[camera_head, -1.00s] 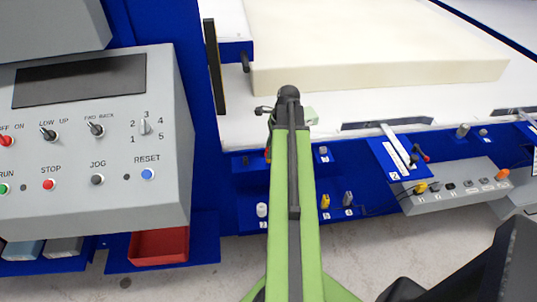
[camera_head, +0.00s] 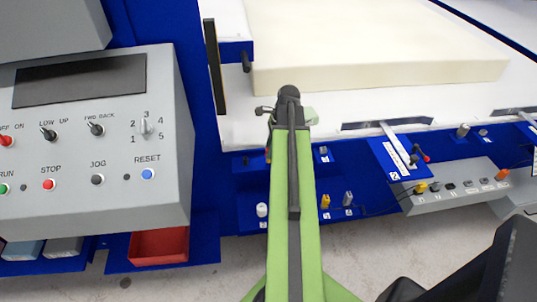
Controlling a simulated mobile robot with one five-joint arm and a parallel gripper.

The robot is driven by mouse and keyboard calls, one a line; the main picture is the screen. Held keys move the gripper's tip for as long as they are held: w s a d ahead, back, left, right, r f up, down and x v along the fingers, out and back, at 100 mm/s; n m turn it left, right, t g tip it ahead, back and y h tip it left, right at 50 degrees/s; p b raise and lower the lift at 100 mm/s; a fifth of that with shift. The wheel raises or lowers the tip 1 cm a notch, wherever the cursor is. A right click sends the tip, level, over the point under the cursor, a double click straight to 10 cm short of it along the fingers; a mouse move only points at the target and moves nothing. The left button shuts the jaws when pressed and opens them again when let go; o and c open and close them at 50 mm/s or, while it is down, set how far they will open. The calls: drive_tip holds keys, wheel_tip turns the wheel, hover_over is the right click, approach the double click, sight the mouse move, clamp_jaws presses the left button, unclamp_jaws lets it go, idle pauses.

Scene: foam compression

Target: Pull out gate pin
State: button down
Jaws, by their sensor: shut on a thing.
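My green arm reaches forward in the middle of the head view and ends in a dark joint that hides most of my gripper (camera_head: 268,150). Only slivers of the gripper end show beside the arm, above the blue front ledge. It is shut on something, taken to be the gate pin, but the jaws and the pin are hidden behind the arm. I cannot tell how far the pin sits in its hole. A small grey metal piece (camera_head: 263,110) shows left of the dark joint.
A grey control panel (camera_head: 100,215) stands at left, above a red bin (camera_head: 158,246). A cream foam block (camera_head: 380,75) lies on the white bed behind. Blue ledges (camera_head: 285,215) hold small numbered parts. A lever (camera_head: 395,145) and a grey connector box (camera_head: 455,188) are at right.

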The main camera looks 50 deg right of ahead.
drive_tip(key=shift+r+p, duration=1.8)
drive_tip(key=shift+p, duration=0.05)
wheel_tip(320, 180, up, 5)
drive_tip(key=p, duration=0.5)
idle(0.3)
